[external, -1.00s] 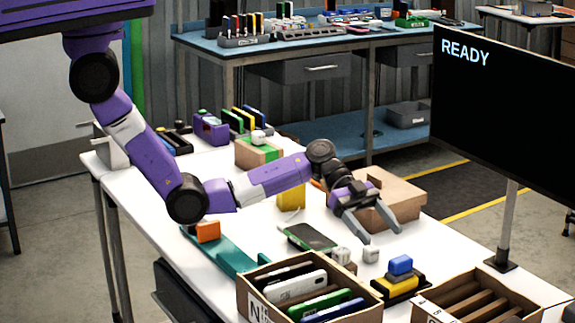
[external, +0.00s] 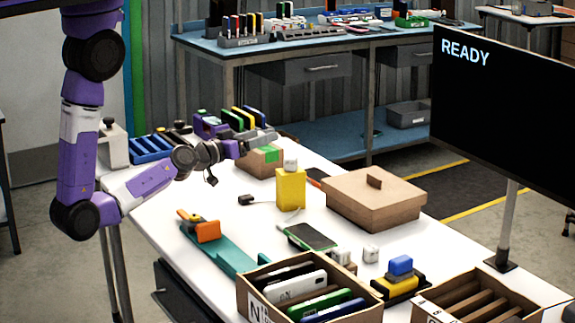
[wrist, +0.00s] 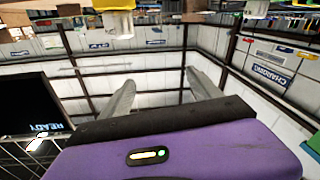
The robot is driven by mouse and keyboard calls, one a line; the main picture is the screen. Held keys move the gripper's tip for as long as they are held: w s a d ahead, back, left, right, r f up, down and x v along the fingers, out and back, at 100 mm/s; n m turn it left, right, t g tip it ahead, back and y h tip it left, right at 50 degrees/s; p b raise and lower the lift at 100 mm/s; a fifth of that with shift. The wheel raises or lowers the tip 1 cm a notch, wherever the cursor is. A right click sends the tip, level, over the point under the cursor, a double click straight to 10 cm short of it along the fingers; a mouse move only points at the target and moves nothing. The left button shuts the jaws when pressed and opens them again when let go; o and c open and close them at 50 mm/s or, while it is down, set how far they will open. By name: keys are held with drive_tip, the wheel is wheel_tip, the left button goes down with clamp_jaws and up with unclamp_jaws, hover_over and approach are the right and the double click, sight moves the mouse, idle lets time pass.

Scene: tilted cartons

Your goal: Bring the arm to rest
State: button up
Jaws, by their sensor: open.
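My gripper (external: 262,138) is above the table's far side, by a small brown carton with green tape (external: 258,163). In that view it overlaps the carton's upper edge, and I cannot tell how far apart they are. In the wrist view the two grey fingers of my gripper (wrist: 162,82) are spread with nothing between them.
On the white table (external: 235,187) stand a yellow block (external: 291,189), a lidded brown box (external: 374,197), a phone (external: 310,237), a teal tray (external: 222,250) and an open carton of phones (external: 268,303). A READY screen (external: 505,105) stands at the right. The wrist view is upside down, mostly walls.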

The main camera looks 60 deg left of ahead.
drive_tip(key=s+d+f+g+b, duration=0.1)
drive_tip(key=s+d+f, duration=0.1)
drive_tip(key=s, duration=0.6)
drive_tip(key=s+d+f+m+b, duration=0.1)
drive_tip(key=s+d+f, duration=0.2)
drive_tip(key=s, duration=0.5)
drive_tip(key=s+d+f+m+g+b, duration=0.1)
drive_tip(key=s+d+f, duration=0.1)
drive_tip(key=s, duration=0.6)
drive_tip(key=shift+s+d+f+g+h, duration=0.3)
drive_tip(key=shift+s+d+f+h, duration=0.1)
drive_tip(key=shift+f, duration=0.15)
drive_tip(key=s+d+r+m+g+h+b, duration=0.1)
drive_tip(key=s+d+r, duration=0.1)
drive_tip(key=s, duration=0.5)
drive_tip(key=shift+s+d+m, duration=0.25)
drive_tip(key=shift+d+m, duration=0.05)
